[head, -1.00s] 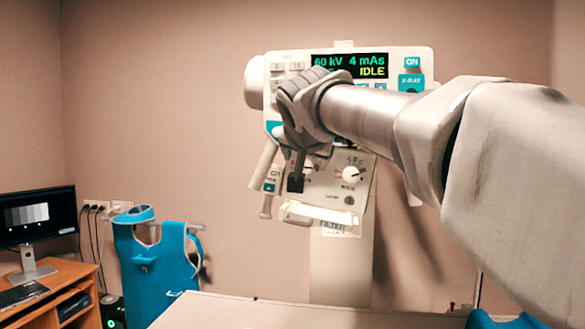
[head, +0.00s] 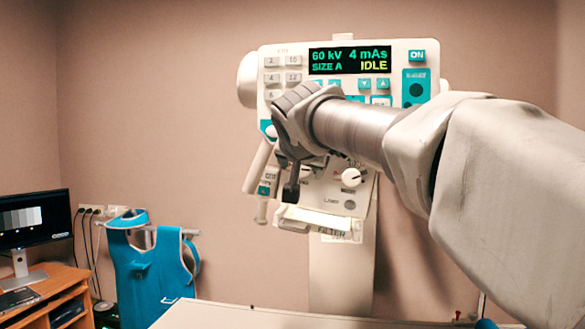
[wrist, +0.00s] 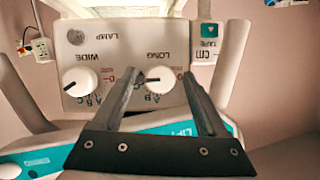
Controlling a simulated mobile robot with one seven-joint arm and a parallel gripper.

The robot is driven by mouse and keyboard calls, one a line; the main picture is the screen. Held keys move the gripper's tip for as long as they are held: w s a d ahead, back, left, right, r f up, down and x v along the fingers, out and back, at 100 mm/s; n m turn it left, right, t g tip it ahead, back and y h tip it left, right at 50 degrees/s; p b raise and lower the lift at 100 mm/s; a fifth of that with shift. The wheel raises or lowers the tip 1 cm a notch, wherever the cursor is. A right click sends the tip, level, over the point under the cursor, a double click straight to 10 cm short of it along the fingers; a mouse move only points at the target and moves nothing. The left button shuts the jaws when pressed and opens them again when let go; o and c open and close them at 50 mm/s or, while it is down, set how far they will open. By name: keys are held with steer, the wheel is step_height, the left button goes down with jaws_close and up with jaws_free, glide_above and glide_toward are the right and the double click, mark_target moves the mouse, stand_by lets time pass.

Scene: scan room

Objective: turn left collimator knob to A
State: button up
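The left collimator knob (wrist: 160,78), white and labelled LONG, shows upside down in the wrist view, between my gripper's fingers. A dark mark shows on its left side; small letters lie below and left of it, and I cannot tell which one it points at. My gripper (wrist: 159,76) is open, with a finger on each side of the knob; contact is unclear. In the head view, my arm hides this knob, and one dark finger (head: 290,194) shows in front of the collimator face. The other knob (wrist: 80,81), labelled WIDE, is clear of my fingers and shows in the head view (head: 351,177).
The control panel above has a display (head: 349,60) reading 60 kV, 4 mAs, SIZE A, IDLE. A handle (head: 259,165) hangs left of the collimator. A table top (head: 250,318) lies below. A blue apron (head: 155,265) and a desk with a monitor (head: 34,220) stand left.

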jaws_close()
stand_by(0.4)
steer(key=n+h, duration=0.2)
steer(key=n, duration=0.1)
steer(key=shift+a+r+p, duration=0.1)
steer(key=shift+a+p, duration=0.05)
steer(key=shift+p, duration=0.25)
steer(key=shift+a+n+h, duration=0.1)
steer(key=shift+n+h, duration=1.3)
steer(key=shift+n, duration=0.55)
steer(key=shift+a+n+h, duration=0.1)
steer(key=shift+n+h, duration=1.3)
steer(key=shift+n, duration=0.55)
